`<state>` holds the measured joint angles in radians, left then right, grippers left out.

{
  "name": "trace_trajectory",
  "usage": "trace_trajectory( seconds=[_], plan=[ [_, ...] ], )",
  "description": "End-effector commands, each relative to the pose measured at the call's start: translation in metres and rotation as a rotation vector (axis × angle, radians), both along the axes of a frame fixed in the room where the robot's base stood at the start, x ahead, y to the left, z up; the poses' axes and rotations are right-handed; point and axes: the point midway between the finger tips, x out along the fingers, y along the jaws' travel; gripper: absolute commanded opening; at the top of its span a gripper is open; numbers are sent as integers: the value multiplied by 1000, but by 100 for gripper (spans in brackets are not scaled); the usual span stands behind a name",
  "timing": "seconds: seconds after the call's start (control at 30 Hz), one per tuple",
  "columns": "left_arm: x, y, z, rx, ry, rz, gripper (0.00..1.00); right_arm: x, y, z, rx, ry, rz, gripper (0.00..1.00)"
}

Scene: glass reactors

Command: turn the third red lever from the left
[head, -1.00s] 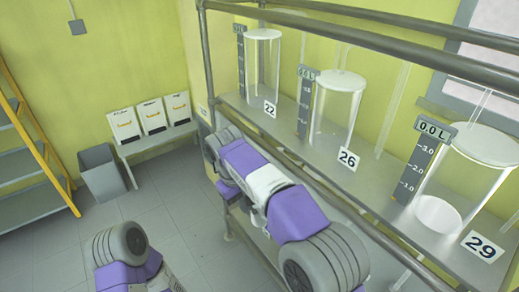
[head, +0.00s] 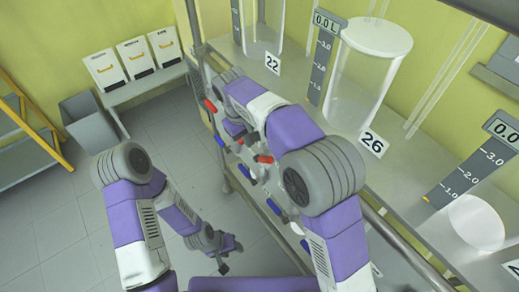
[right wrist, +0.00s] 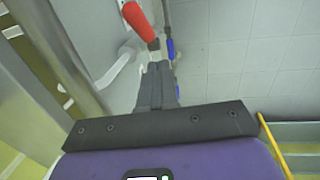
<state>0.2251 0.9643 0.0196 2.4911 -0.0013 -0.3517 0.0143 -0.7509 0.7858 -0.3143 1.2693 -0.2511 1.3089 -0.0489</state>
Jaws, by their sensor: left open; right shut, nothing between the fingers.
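Several red levers show below the reactor shelf in the head view: one red lever (head: 210,105) left of my right arm, and another red lever (head: 264,158) under that arm. My right arm covers part of the row, so I cannot tell which lever is third. My right gripper (right wrist: 155,70) is shut and empty in the right wrist view. Its tips are close to a red lever (right wrist: 143,20); I cannot tell whether they touch. A blue lever (right wrist: 169,48) is beside the tips. My left gripper (head: 223,266) is open and low over the floor, away from the levers.
More blue levers (head: 245,171) sit among the red ones. A grey bin (head: 90,122) and a bench with white boxes stand at the left. The floor between is clear.

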Motion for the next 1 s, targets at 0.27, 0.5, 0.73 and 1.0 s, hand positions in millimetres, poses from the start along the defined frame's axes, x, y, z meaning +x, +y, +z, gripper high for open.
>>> trace_trajectory(
  seconds=[0.27, 0.5, 0.73, 1.0],
  plan=[
    [0, 0, 0, 0, -1, 0, 50, -5, -20, -38, 0, 1, -1, 0],
    [0, 0, 1, 0, -1, 0, 50, -8, -32, -48, 1, -1, 0, 0],
    [0, 0, 1, 0, -1, 0, 50, -9, -34, -49, 1, -1, 0, 0],
    [0, 0, -3, 0, -1, 0, 50, -9, -31, -50, 6, -8, 6, 0]
  ],
)
